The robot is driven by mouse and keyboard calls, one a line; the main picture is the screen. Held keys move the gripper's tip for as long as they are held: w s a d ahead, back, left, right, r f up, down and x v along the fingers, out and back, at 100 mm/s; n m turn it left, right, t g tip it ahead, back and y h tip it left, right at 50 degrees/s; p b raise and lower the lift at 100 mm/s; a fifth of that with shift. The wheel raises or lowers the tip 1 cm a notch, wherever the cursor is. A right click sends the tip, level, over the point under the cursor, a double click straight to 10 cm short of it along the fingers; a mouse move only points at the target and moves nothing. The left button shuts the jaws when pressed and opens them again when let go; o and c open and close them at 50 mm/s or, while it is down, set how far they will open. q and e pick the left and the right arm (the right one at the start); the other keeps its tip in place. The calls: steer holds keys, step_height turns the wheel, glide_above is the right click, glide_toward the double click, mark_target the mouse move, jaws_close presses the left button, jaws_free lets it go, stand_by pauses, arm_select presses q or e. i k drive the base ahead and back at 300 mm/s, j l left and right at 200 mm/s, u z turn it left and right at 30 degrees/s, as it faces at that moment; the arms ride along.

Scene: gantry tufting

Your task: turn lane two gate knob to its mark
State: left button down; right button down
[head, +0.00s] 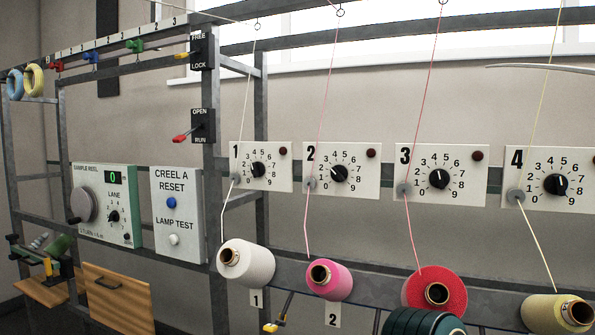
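The lane two gate panel (361,193) is a white plate marked 2 with a numbered dial. Its black round knob (338,174) sits at the dial's centre. A light pointer line on the knob leans up and left, roughly toward 3 or 4; the exact value is too small to read. I cannot make out a separate mark on the dial. A dark red round button or lamp (371,153) is at the panel's upper right. Pink yarn runs down past the panel's left side to the pink cone (330,279) below. Neither gripper is in view.
Similar panels for lane one (279,183), lane three (468,184) and lane four (571,198) flank it. Yarn cones stick out below, including a white cone (250,262) and a red cone (449,293). A CREELA RESET box (179,235) stands left. Taut yarns hang before the panels.

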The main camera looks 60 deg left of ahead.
mark_target(340, 173)
steer(key=u, duration=1.8)
